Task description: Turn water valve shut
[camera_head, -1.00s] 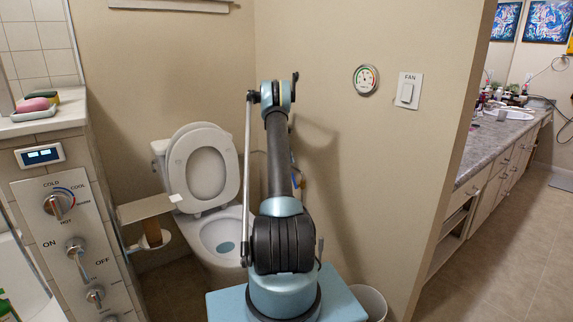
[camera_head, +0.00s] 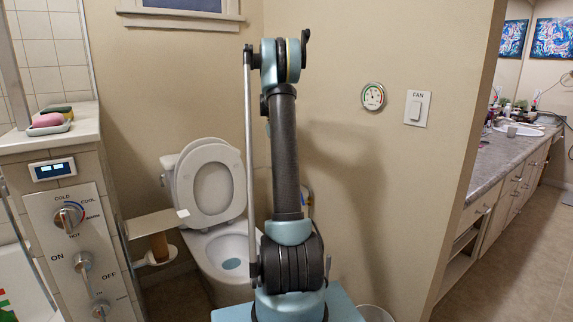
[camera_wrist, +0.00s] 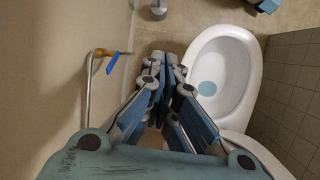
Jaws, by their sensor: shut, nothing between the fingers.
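A small valve with a blue handle (camera_wrist: 112,64) and an orange-brown stem (camera_wrist: 108,52) sits on a thin pipe (camera_wrist: 90,90) beside the wall in the wrist view. My gripper (camera_wrist: 166,70) is shut and empty, to the right of the valve in that view and apart from it. In the head view my gripper is hidden behind my arm, and the valve cannot be clearly made out. A lever (camera_head: 83,263) marked ON and OFF is on the panel at left in the head view, far from my arm.
The toilet (camera_head: 212,185) stands behind and left of my arm with its lid up; its bowl (camera_wrist: 238,55) is right of my gripper in the wrist view. A paper holder shelf (camera_head: 152,224) juts out left of the toilet. A wall with a fan switch (camera_head: 417,108) is at right.

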